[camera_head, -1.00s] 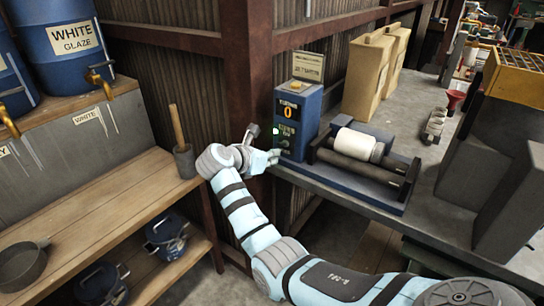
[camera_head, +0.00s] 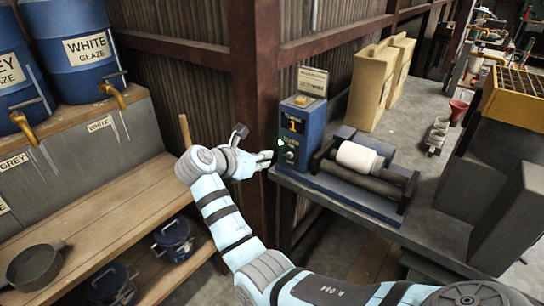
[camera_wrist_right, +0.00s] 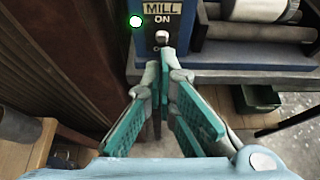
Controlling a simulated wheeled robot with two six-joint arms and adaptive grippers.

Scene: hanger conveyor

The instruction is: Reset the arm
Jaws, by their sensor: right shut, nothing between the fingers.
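My right arm (camera_head: 222,212) reaches up from the lower right of the head view, bent at the wrist. My right gripper (camera_head: 267,158) is shut and empty, just left of the blue mill control box (camera_head: 294,133). In the right wrist view its teal-padded fingers (camera_wrist_right: 165,62) come together below the box's toggle switch (camera_wrist_right: 161,37). The switch sits under the label "MILL ON", beside a lit green lamp (camera_wrist_right: 136,21). A gap shows between fingertips and switch in the head view. My left gripper is not in view.
A roller mill (camera_head: 365,180) with a white jar (camera_head: 359,157) stands on the grey bench (camera_head: 431,226) to the right. A wooden shelf unit (camera_head: 111,206) with blue pots is on the left. A rusty post (camera_head: 257,100) rises behind my gripper.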

